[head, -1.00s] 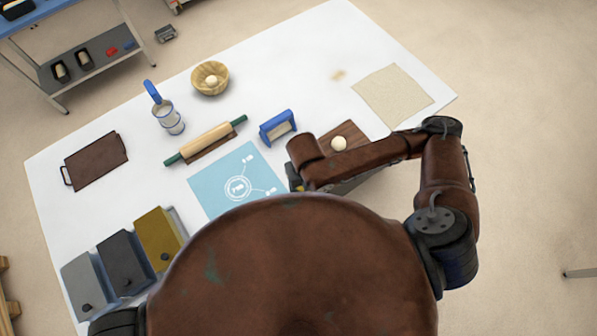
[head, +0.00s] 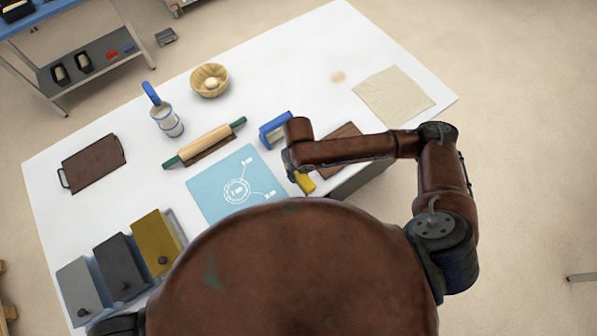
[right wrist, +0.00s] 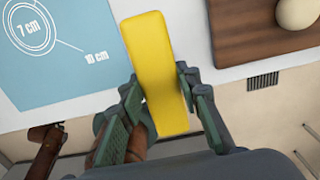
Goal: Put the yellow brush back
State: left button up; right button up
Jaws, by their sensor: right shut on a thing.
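The yellow brush (head: 305,182) is in my right gripper (head: 296,172), just right of the blue mat near the table's front edge. In the right wrist view, the brush (right wrist: 158,70) points away between the two green-padded fingers of the right gripper (right wrist: 160,108), which are shut on it. The bristle side cannot be made out. Whether the brush touches the table is unclear. The blue holder (head: 270,132) with a pale front stands on the table just beyond the right gripper, partly hidden by my arm. My left gripper is not in view.
The blue mat (head: 215,192) lies left of the brush, with a rolling pin (head: 208,142) behind it. A wooden board (head: 345,135) is partly behind my right arm; a dough ball (right wrist: 298,12) sits on it. Three lidded bins (head: 120,262) stand front left. A cloth (head: 395,95) lies right.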

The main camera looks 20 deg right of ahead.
aim_at(298, 173)
jog(key=w+f, duration=0.2)
jog(key=f, duration=0.1)
jog(key=shift+w+d+f, duration=0.1)
jog(key=shift+w+d, duration=0.1)
jog(key=shift+w, duration=0.15)
jog(key=shift+f+p, duration=0.5)
jog(key=shift+f, duration=1.1)
jog(key=o, duration=1.1)
jog(key=shift+f, duration=0.1)
notch_tip(298, 173, up, 12)
jog(key=shift+r+b, duration=0.15)
jog(key=shift+b, duration=0.45)
